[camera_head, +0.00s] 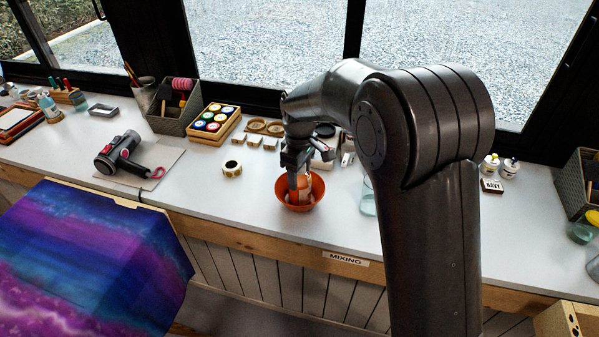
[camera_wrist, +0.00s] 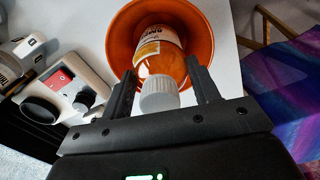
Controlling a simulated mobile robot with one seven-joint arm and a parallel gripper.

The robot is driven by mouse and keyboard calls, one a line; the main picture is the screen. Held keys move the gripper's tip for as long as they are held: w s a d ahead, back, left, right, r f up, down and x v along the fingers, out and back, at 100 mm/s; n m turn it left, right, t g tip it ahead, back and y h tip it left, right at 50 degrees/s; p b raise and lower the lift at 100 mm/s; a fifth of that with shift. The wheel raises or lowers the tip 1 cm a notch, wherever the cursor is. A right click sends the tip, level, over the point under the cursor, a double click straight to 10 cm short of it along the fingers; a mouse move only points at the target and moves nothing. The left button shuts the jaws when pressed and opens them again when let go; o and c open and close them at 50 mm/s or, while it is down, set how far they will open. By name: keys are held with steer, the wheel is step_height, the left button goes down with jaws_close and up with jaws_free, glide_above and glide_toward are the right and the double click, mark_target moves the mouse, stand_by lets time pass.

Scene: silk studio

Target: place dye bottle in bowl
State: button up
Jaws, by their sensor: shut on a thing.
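The orange bowl (camera_head: 316,191) sits on the white counter near its front edge. It fills the upper middle of the wrist view (camera_wrist: 205,45). The dye bottle (camera_wrist: 160,58) has an orange body, a pale label and a white ribbed cap, which points toward the wrist camera. My gripper (camera_wrist: 160,68) has one finger on each side of the bottle and is shut on it. In the head view my gripper (camera_head: 298,178) reaches down into the bowl's opening. The bottle's lower end is within the bowl's outline; I cannot tell whether it touches the bowl's floor.
A clear glass jar (camera_head: 368,198) stands close to the bowl's right. A tape roll (camera_head: 232,169) lies to its left. A tray of paint pots (camera_head: 214,120) is at the back left. Free counter lies left of the bowl.

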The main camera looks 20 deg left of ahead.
steer(key=shift+f, duration=0.1)
steer(key=o, duration=1.5)
step_height(320, 180, up, 12)
steer(key=shift+r, duration=0.2)
steer(key=shift+d, duration=0.1)
